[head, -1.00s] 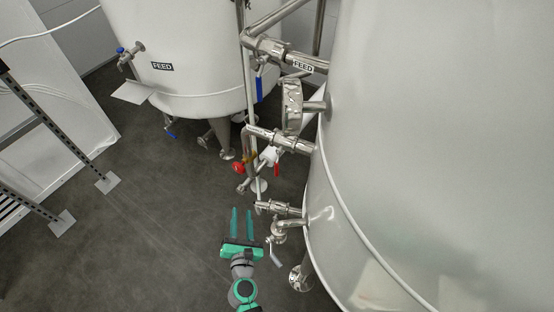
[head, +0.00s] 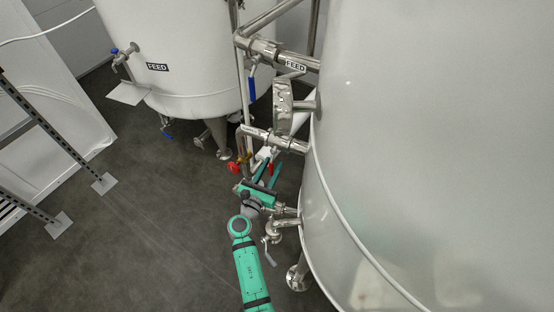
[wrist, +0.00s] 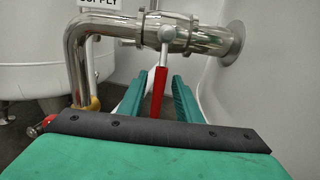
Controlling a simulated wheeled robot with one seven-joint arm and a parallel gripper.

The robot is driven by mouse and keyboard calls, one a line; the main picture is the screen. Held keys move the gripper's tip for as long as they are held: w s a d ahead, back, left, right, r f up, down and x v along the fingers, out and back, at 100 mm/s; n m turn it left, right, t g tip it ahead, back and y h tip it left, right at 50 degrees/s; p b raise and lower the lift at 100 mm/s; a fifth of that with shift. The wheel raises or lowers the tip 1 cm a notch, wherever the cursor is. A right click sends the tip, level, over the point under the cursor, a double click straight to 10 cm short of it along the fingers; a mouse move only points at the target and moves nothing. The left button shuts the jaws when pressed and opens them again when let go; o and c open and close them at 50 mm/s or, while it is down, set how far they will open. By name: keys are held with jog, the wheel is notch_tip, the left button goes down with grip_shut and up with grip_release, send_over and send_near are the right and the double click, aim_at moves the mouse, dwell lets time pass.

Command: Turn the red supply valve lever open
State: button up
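The red supply valve lever (wrist: 159,92) hangs down from a steel valve body (wrist: 166,36) on the pipe in the wrist view. My gripper (wrist: 156,88) is open, with one green finger on each side of the lever. In the head view my gripper (head: 266,174) is just below the valve pipe (head: 272,139), and the red lever (head: 271,168) shows as a small red strip between the fingers. A SUPPLY label (wrist: 99,4) is partly cut off at the top.
A red round handle (head: 234,168) on a brass fitting is just left of my gripper. A big white tank (head: 420,150) is close on the right, and another feed tank (head: 185,50) stands behind. A lower valve (head: 280,226) is beside my arm.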

jog(key=shift+x, duration=1.8)
grip_shut()
jog(key=shift+a, duration=0.1)
